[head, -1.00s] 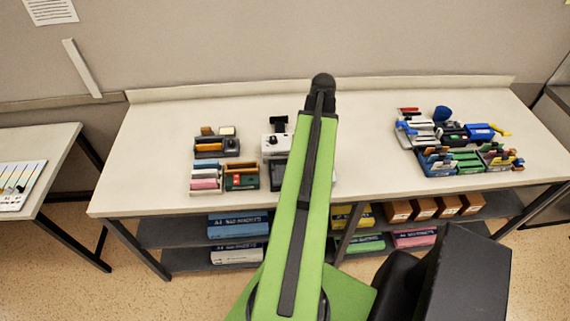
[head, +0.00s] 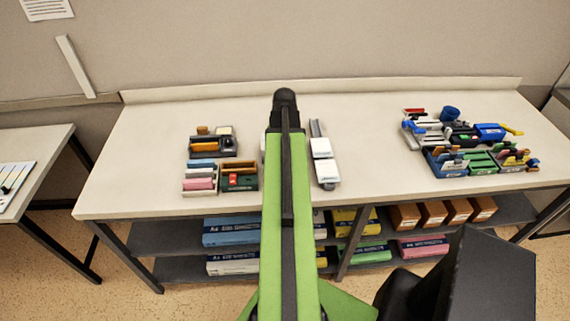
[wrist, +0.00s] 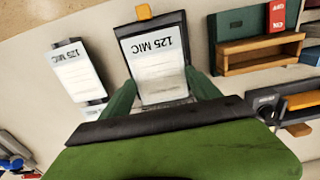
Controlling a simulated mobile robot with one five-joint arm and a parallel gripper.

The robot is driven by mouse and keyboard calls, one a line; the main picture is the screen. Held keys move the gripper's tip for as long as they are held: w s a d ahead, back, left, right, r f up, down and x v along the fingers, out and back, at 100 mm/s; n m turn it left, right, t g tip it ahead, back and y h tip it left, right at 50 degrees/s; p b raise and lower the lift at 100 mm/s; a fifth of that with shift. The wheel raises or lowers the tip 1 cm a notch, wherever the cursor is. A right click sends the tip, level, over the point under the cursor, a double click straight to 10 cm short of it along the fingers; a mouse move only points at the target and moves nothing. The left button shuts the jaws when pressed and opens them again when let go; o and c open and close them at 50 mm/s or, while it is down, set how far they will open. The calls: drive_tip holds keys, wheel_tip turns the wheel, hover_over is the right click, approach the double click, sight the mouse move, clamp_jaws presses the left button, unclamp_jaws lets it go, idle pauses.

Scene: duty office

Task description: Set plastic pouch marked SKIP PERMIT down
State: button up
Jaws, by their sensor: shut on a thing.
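In the wrist view, my gripper (wrist: 161,80) has its two green fingers on either side of a flat pouch (wrist: 156,52) with a white face printed "125 MIC", upside down in this view. The fingers are shut on it. No words SKIP PERMIT can be read. A dark edge and an orange tab show at its far end; I cannot tell whether they belong to it. It is over the pale worktop (head: 370,130); whether it touches is unclear. In the head view, my arm hides the gripper and the pouch.
A similar white "125 MIC" piece (wrist: 76,70) lies in a grey holder to the left. To the right stand a green and orange-brown box (wrist: 258,50) and a dark tray (wrist: 300,102). Several coloured organisers (head: 465,150) crowd the worktop's right side. Bare worktop lies between.

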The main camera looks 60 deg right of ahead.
drive_tip(key=shift+f+b, duration=0.6)
drive_tip(key=shift+f, duration=0.6)
drive_tip(key=shift+s+a, duration=0.1)
drive_tip(key=o, duration=1.4)
wheel_tip(320, 180, up, 13)
drive_tip(key=p, duration=1.3)
drive_tip(key=shift+r, duration=0.15)
